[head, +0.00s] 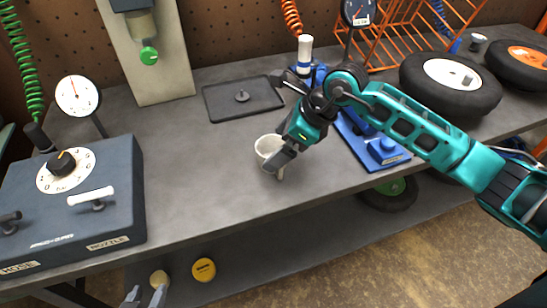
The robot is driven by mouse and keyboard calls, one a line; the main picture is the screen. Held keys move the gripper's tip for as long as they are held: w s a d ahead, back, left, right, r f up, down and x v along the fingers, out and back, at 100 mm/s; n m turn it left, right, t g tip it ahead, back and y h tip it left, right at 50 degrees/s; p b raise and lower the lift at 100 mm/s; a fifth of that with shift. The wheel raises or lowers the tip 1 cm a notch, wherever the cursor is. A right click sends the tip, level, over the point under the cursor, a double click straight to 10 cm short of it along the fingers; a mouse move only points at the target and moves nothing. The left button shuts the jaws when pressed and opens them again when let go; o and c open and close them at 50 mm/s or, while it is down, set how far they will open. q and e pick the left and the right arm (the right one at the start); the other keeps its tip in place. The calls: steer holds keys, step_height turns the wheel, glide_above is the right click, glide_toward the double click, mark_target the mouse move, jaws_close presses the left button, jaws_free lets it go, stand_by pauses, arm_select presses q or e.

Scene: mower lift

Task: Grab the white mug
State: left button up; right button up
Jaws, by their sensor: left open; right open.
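The white mug (264,146) stands upright on the grey workbench near its front edge, around the middle of the head view. My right gripper (280,149) reaches down over the mug's right side and is open. One grey finger crosses the front right of the mug and hides part of it; whether it touches cannot be told. A small white part shows below that finger, perhaps the handle.
A black tray (226,106) lies behind the mug. A blue fixture (372,146) stands to the right under my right arm. A dark control box (119,180) fills the left end. Tires (424,89) and an orange rack (405,40) are at the back right. Bench left of the mug is clear.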

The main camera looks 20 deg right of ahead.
mark_target(271, 151)
steer(key=x, duration=0.4)
steer(key=shift+d+r, duration=0.1)
steer(key=c, duration=1)
steer(key=shift+r, duration=0.1)
